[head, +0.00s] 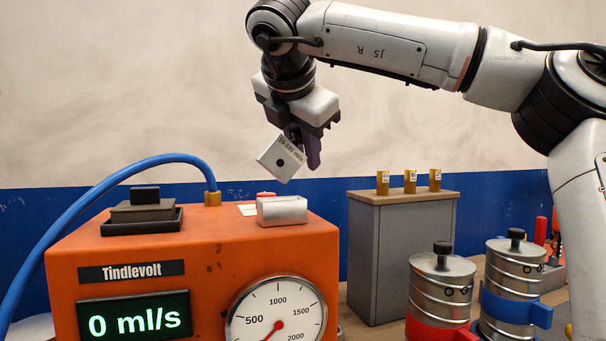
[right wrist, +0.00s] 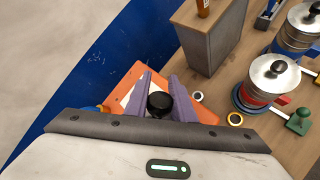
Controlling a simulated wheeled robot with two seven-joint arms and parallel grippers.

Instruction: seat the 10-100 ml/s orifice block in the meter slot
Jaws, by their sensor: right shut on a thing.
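My right gripper (head: 302,142) is shut on a pale orifice block (head: 270,155) by its black knob (right wrist: 160,104), between the purple fingers in the right wrist view. The block hangs tilted in the air above the right part of the orange meter (head: 210,238), clear of its top. Its face has a dark round hole and small lettering that seems to read 10-100. On the meter's top left, a black rectangular frame (head: 122,228) holds a grey-brown piece (head: 143,212) with a black knob; I cannot tell how deep it sits. My left gripper is out of view.
A silver rounded piece (head: 282,210) sits on the meter's top right. A blue hose (head: 95,193) arches to a brass fitting at the back. A grey cabinet (head: 385,260) with several small amber vials stands right. Metal canisters (head: 440,285) stand further right.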

